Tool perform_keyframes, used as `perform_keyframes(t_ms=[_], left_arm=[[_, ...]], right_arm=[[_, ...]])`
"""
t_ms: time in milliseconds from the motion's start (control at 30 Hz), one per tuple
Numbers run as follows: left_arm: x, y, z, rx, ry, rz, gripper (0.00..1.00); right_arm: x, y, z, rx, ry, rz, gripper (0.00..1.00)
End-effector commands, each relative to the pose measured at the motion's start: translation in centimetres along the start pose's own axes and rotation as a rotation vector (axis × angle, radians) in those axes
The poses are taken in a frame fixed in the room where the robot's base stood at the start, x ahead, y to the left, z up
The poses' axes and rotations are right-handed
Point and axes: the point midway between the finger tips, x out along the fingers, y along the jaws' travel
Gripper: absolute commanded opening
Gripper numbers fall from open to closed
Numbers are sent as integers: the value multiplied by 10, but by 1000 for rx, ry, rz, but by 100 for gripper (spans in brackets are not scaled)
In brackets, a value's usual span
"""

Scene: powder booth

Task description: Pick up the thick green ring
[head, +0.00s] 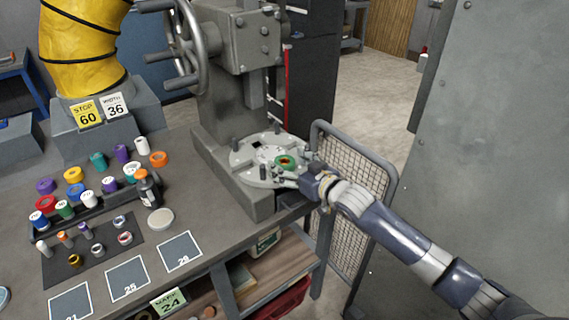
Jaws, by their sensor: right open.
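A thick green ring (286,161) lies on the round grey plate (243,166) of the press, with an orange-brown centre showing. My right arm comes in from the right, and my right gripper (287,174) is at the plate's right edge, just in front of the ring. The gripper is open and its fingers are small in the view. Whether a finger touches the ring I cannot tell. My left gripper is not in view.
The press column (222,85) with its handwheel (184,45) stands behind the plate. A mesh guard (345,200) stands to the right, near my right arm. Several coloured spools and a dark bottle (148,190) stand on the bench at left, beside numbered squares (180,251).

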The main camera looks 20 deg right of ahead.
Motion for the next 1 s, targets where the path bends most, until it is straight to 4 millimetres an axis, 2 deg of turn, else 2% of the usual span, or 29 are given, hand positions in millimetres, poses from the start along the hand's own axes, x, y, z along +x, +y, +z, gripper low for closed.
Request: perform_keyframes(t_ms=[100,300,367,767,1000], left_arm=[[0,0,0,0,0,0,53],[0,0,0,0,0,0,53],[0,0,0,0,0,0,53],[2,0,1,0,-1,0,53],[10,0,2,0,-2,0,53]], right_arm=[[0,0,0,0,0,0,73],[0,0,0,0,0,0,27],[0,0,0,1,0,0,17],[-1,0,-5,0,5,-1,17],[-5,0,-25,-2,8,-1,17]])
